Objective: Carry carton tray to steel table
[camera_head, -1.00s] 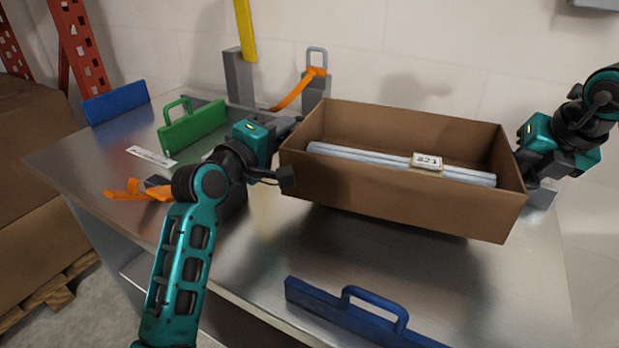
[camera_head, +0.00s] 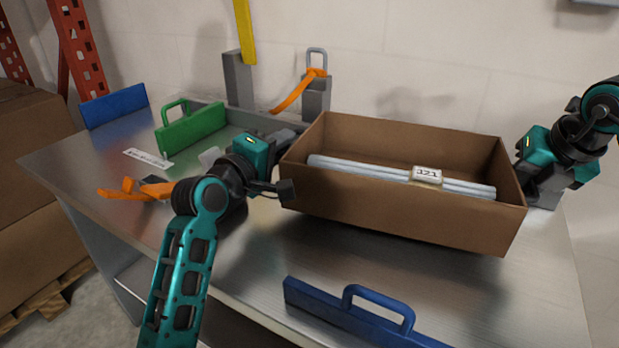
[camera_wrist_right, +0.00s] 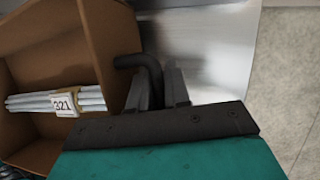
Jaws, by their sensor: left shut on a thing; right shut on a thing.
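The brown open carton tray (camera_head: 400,215) is over the steel table (camera_head: 450,290) in the head view, low and close to its surface. Light tubes with a numbered tag (camera_head: 427,175) lie inside it. In the right wrist view the tray (camera_wrist_right: 115,40) is at the left, beside the right gripper's fingers (camera_wrist_right: 158,85).
A blue handled panel (camera_head: 350,315) lies at the table's front edge. A green handled panel (camera_head: 190,128), a blue panel (camera_head: 115,105) and orange straps (camera_head: 135,189) are at the left. Grey posts (camera_head: 316,98) stand behind the tray. Bare steel lies in front of it.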

